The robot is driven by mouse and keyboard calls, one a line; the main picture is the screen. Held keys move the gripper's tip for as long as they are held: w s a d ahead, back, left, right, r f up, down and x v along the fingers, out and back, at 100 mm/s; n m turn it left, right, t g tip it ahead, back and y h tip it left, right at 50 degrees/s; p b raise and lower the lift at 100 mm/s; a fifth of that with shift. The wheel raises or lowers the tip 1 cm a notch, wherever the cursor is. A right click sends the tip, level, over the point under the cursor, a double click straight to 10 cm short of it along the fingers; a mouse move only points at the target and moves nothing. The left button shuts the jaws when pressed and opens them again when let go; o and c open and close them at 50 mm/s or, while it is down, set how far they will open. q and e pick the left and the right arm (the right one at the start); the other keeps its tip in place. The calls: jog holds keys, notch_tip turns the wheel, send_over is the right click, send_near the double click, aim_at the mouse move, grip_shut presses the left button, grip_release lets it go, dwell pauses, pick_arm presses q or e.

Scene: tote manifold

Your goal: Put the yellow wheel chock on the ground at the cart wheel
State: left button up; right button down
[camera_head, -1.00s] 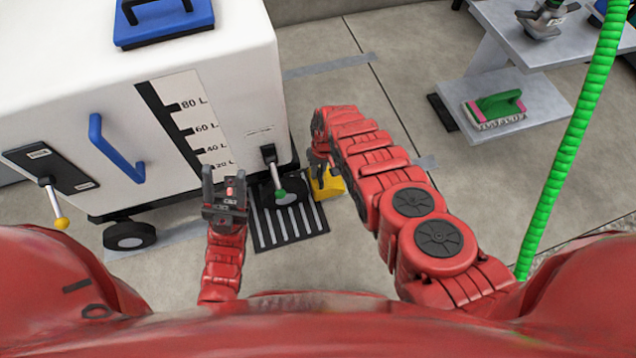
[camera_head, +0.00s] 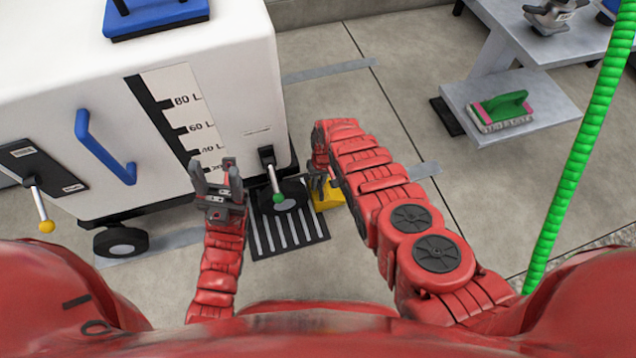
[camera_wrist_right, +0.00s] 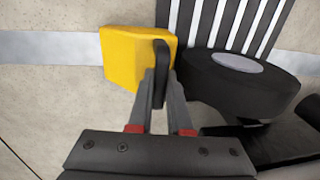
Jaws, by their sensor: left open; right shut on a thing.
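The yellow wheel chock (camera_head: 328,196) is low beside the front cart wheel (camera_head: 287,194), on its right in the head view. In the right wrist view the chock (camera_wrist_right: 132,60) is left of the dark wheel (camera_wrist_right: 238,82), very close to it. My right gripper (camera_head: 319,178) is shut on the black upright handle of the chock; its fingers (camera_wrist_right: 162,82) show in the right wrist view. I cannot tell whether the chock touches the ground or the wheel. My left gripper (camera_head: 213,170) is open and empty in front of the white cart (camera_head: 230,60).
A black and white striped grate (camera_head: 285,235) lies on the floor at the wheel. A lever with a green knob (camera_head: 278,197) hangs from the cart above it. A green hose (camera_head: 575,150) runs at right.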

jog(key=c, duration=0.8)
grip_release()
jog(key=shift+c, duration=0.2)
